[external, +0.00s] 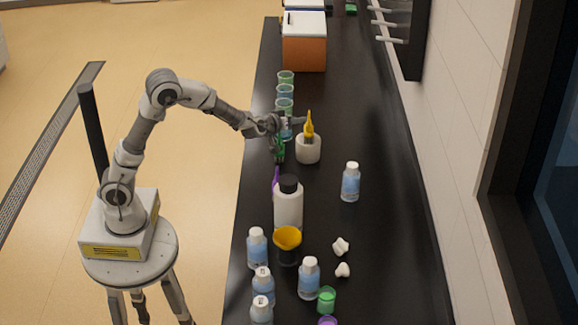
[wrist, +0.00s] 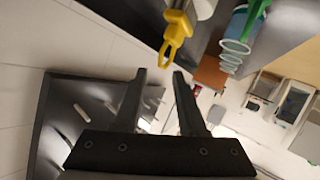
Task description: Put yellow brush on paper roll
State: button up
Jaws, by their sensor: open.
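The yellow brush (external: 309,124) stands upright at the top of the white paper roll (external: 308,150) on the black bench. In the wrist view the yellow brush (wrist: 177,32) shows its looped end toward my fingers, with part of the white roll (wrist: 204,8) at the top edge. My gripper (wrist: 160,74) is open, and nothing is between its fingers. In the external view my gripper (external: 291,121) is just left of the brush; the exact gap is hard to tell. The brush's lower end is hidden.
A green brush (external: 279,149) and several beakers (external: 285,92) stand close to my gripper. A white bottle with a black cap (external: 288,205), a yellow funnel (external: 287,238) and several blue-labelled bottles (external: 309,279) stand nearer.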

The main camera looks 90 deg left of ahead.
jog(key=v, duration=0.3)
jog(key=shift+s+d+r, duration=0.1)
jog(key=shift+s+d, duration=0.1)
jog(key=shift+d, duration=0.15)
jog(key=s+d+r+m+t+h, duration=0.1)
jog(key=s+d+r+m+h, duration=0.15)
jog(key=d, duration=0.55)
jog(key=s+d+r+m+h, duration=0.1)
jog(key=d+r+m+h, duration=0.2)
jog(key=d, duration=0.4)
jog(key=s+d+r+m+t+h, duration=0.1)
jog(key=s+d+r+m+h, duration=0.2)
jog(key=d, duration=0.5)
jog(key=s+d+f+m+g+h, duration=0.1)
jog(key=s+d+f+m+g, duration=0.1)
jog(key=s, duration=0.8)
jog(key=s+d+f+m+g+h, duration=0.1)
jog(key=s+d+m, duration=0.3)
jog(key=s, duration=0.7)
jog(key=d+f+g, duration=0.1)
jog(key=d, duration=0.1)
jog(key=shift+d+g, duration=0.3)
jog(key=shift+g, duration=0.1)
